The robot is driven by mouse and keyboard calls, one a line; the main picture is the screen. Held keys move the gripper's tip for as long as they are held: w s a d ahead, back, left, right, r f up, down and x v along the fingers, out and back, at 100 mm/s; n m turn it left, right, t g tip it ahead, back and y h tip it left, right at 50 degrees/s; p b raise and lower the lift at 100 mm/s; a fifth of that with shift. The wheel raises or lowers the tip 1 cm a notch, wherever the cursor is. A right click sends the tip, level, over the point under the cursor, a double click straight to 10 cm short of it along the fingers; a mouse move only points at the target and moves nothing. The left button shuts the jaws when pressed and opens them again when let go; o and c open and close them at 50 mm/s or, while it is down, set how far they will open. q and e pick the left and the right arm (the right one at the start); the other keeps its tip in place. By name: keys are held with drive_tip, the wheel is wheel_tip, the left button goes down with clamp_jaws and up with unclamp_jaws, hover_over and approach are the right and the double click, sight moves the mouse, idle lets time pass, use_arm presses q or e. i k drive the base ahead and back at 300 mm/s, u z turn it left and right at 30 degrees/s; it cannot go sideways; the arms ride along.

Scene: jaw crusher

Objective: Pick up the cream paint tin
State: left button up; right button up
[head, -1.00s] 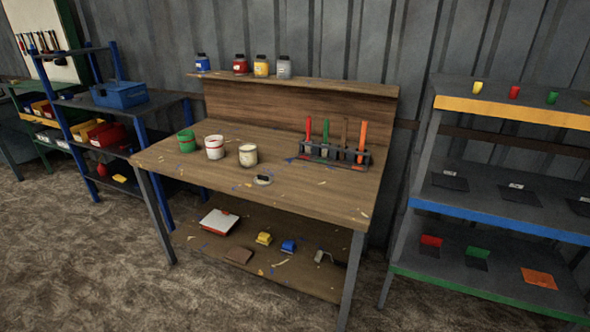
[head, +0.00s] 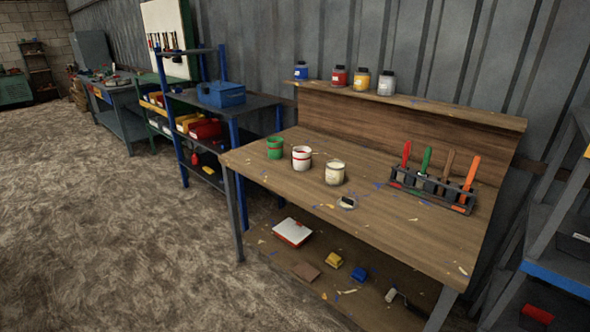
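The cream paint tin (head: 335,173) stands upright on the wooden workbench (head: 390,224), the rightmost of three tins in a row. A white tin with a red band (head: 301,158) and a green tin (head: 275,148) stand to its left. A small round lid-like item with a dark piece on it (head: 347,203) lies just in front of the cream tin. Neither of my grippers is in the head view.
A rack of colored-handled tools (head: 433,190) stands on the bench's right. Several jars (head: 338,77) line the upper ledge. A lower shelf holds a white-and-red box (head: 292,232) and small blocks. Blue-framed shelving (head: 233,133) stands left. Open floor (head: 110,230) lies at left.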

sight(335, 173)
drive_tip(key=u, duration=0.35)
drive_tip(key=i, duration=0.85)
